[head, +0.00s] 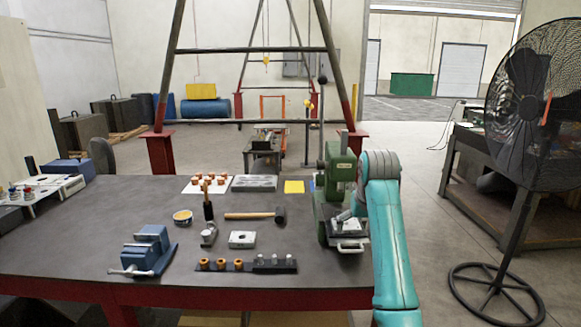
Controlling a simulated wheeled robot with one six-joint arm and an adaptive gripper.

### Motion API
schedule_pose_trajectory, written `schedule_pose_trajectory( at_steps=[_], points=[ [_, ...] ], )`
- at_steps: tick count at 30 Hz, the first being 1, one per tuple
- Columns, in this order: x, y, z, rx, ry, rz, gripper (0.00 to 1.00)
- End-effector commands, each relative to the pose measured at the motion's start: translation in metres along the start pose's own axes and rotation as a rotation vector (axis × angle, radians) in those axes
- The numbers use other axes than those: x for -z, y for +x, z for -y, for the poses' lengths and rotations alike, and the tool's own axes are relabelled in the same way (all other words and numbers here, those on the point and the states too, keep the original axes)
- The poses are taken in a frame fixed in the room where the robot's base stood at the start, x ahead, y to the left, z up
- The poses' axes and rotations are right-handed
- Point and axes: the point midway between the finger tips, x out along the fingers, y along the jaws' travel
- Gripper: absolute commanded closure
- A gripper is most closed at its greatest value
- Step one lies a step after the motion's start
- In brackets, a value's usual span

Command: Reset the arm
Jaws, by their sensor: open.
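My teal arm (390,235) rises at the right side of the table, up to a grey joint (380,165). A green press (339,172) stands close to the left of my arm, at the table's right edge. A pale plate (349,246) lies at its base, partly beside my arm. A small light metal block (242,239) lies on the dark table (70,235).
A blue vise (150,246), a mallet (255,216), a yellow bowl (182,217) and a dark rack with orange-topped parts (235,265) occupy the table. A grey mould plate (255,183) lies at the back. A large fan (525,105) stands right; floor lies between.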

Motion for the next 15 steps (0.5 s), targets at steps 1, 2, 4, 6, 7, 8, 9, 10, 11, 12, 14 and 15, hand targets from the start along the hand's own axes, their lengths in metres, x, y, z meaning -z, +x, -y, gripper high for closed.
schedule_pose_trajectory(
  at_steps=[1, 2, 4, 6, 7, 8, 9, 10, 11, 12, 14, 15],
  points=[
    [-0.003, 0.006, 0.000, 0.000, 0.000, -0.002, 0.00],
    [-0.005, 0.009, 0.000, 0.000, 0.000, -0.005, 0.00],
    [-0.009, 0.018, 0.000, 0.000, 0.000, -0.012, 0.00],
    [-0.014, 0.029, 0.000, 0.000, 0.000, -0.021, 0.00],
    [-0.017, 0.033, 0.000, 0.000, 0.000, -0.025, 0.00],
    [-0.020, 0.039, 0.000, 0.000, 0.000, -0.028, 0.00],
    [-0.024, 0.046, 0.000, 0.000, 0.000, -0.034, 0.00],
    [-0.027, 0.052, 0.000, 0.000, 0.000, -0.038, 0.00],
    [-0.030, 0.057, 0.000, 0.000, 0.000, -0.043, 0.00],
    [-0.036, 0.066, 0.000, 0.000, 0.000, -0.050, 0.00],
    [-0.045, 0.080, 0.000, 0.000, 0.000, -0.061, 0.00],
    [-0.052, 0.090, 0.000, 0.000, 0.000, -0.069, 0.00]
  ],
)
